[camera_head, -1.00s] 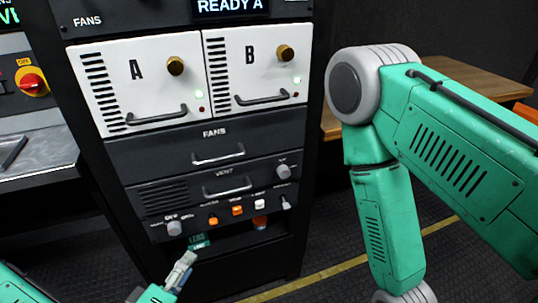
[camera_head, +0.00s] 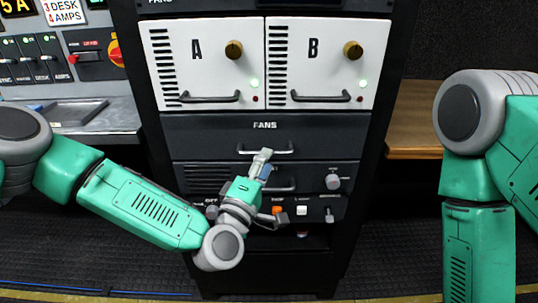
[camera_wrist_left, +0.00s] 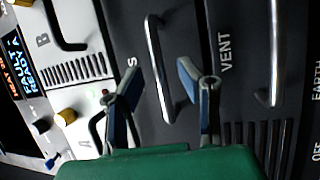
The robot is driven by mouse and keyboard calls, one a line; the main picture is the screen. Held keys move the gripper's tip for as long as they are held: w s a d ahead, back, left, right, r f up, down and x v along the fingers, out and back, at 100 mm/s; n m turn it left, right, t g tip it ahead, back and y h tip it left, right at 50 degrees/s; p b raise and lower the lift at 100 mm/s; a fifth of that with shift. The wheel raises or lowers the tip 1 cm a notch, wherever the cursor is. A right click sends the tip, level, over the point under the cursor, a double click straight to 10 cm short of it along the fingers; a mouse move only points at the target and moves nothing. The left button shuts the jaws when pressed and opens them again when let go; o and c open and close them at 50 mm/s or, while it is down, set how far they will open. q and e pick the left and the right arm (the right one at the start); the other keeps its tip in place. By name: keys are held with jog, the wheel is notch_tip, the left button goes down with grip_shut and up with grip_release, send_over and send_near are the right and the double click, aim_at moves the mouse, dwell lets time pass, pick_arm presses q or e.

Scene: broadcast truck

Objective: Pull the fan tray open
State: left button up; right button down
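The fan tray (camera_head: 215,127) is the dark drawer front marked FANS, below two white modules. It looks flush with the rack. Its pale bar handle (camera_head: 280,151) runs across the front, partly hidden by my left gripper (camera_head: 263,162). In the left wrist view my left gripper (camera_wrist_left: 158,80) is open. The handle (camera_wrist_left: 155,50) shows between its two spread fingers, with nothing gripped. I cannot tell whether the fingertips reach past the bar. My right arm hangs at the right of the head view, and its gripper is out of frame.
White modules A (camera_head: 200,70) and B (camera_head: 315,70) with bar handles sit above. The VENT drawer (camera_head: 315,176), with its own handle, and a row of knobs and switches lie below. A wooden table (camera_head: 413,120) stands right, a control desk (camera_head: 110,115) left.

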pick_arm(q)
jog(key=x, duration=0.3)
jog(key=shift+w+a, duration=0.1)
jog(key=shift+a, duration=0.05)
jog(key=shift+w+a, duration=0.15)
jog(key=shift+a, duration=0.7)
jog(key=shift+d, duration=0.3)
jog(key=c, duration=0.5)
jog(key=shift+d, duration=0.5)
grip_shut()
